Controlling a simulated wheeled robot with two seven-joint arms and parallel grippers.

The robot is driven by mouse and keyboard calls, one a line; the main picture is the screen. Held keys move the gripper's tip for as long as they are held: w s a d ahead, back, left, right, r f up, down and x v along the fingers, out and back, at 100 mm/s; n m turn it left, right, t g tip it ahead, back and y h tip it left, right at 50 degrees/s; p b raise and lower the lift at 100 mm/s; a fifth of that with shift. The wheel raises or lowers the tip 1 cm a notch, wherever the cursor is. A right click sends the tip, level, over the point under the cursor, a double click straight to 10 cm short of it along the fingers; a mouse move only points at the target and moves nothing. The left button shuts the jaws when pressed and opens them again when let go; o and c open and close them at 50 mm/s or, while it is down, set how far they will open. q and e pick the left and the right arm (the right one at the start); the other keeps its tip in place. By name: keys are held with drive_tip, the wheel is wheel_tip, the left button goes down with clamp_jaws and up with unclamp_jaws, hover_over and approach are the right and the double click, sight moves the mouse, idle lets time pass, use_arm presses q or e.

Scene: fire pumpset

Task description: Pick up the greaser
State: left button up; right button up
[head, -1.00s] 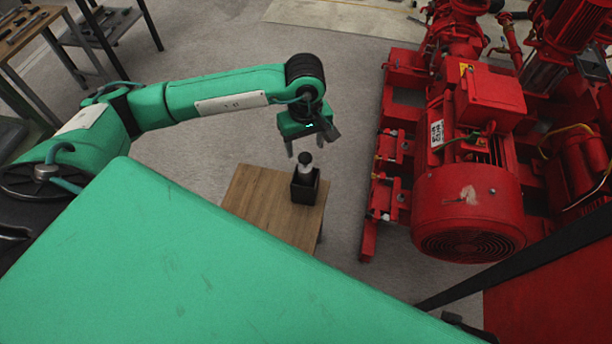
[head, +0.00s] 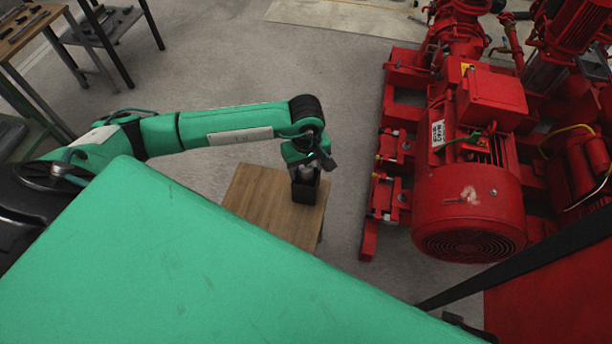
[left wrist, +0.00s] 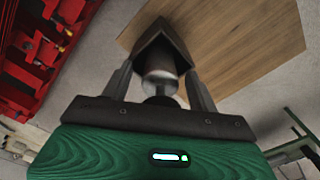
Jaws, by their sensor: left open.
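The greaser (left wrist: 160,82) is a light grey cylinder with a dark end. It stands in a black open box (head: 306,188) on a small wooden table (head: 262,194). My left gripper (head: 305,172) is over the box, pointing down. In the left wrist view its two fingers (left wrist: 160,88) are spread, one on each side of the greaser, with the box (left wrist: 157,50) beyond. I cannot tell whether the fingers touch it. In the head view the gripper hides most of the greaser. My right gripper is not in view.
A red pump set (head: 465,195) stands on the floor to the right of the table. A workbench (head: 30,30) and a grey stand (head: 108,25) are at the upper left. The table's left part is bare.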

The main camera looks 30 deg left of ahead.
use_arm(q)
clamp_jaws()
drive_tip(key=shift+r, duration=0.1)
